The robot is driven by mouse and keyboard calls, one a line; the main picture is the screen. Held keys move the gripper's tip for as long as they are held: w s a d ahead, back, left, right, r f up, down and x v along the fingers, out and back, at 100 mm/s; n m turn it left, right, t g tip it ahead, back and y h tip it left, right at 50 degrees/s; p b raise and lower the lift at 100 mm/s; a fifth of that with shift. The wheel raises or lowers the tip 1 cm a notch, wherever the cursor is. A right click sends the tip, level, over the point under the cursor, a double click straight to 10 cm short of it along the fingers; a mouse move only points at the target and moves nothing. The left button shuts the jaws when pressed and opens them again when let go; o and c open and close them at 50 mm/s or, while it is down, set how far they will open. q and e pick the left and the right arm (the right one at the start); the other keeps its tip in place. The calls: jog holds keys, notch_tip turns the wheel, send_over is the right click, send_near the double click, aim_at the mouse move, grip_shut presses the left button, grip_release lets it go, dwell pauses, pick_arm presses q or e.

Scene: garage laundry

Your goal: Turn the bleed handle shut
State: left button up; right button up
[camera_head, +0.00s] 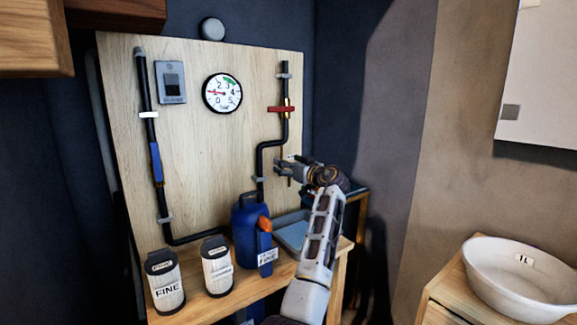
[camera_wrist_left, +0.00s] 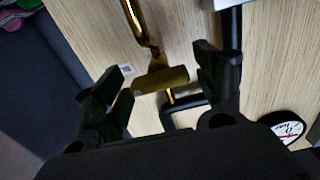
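A small brass crossbar handle (camera_wrist_left: 160,80) shows in the left wrist view, joined to a brass tube (camera_wrist_left: 138,22). My left gripper (camera_wrist_left: 165,72) is open, with one dark finger on each side of the bar. The bar's left end is close to the left finger; I cannot tell whether they touch. In the head view my left gripper (camera_head: 281,170) is at the wooden panel, below the bend in the right black pipe, and largely hides the brass part there. A red handle (camera_head: 281,109) sits crosswise higher on that pipe. My right gripper is not in view.
A pressure gauge (camera_head: 222,93) and a switch box (camera_head: 171,82) are on the panel (camera_head: 205,150). Below, a wooden bench holds a blue jug (camera_head: 246,232), two labelled canisters (camera_head: 165,283) (camera_head: 217,267) and a grey-blue tray (camera_head: 292,234). A white basin (camera_head: 520,278) stands at right.

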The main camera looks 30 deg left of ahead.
pick_arm(q)
jog(key=shift+d, duration=0.1)
jog(key=v, duration=1.2)
jog(key=shift+w, duration=0.1)
dwell(0.7)
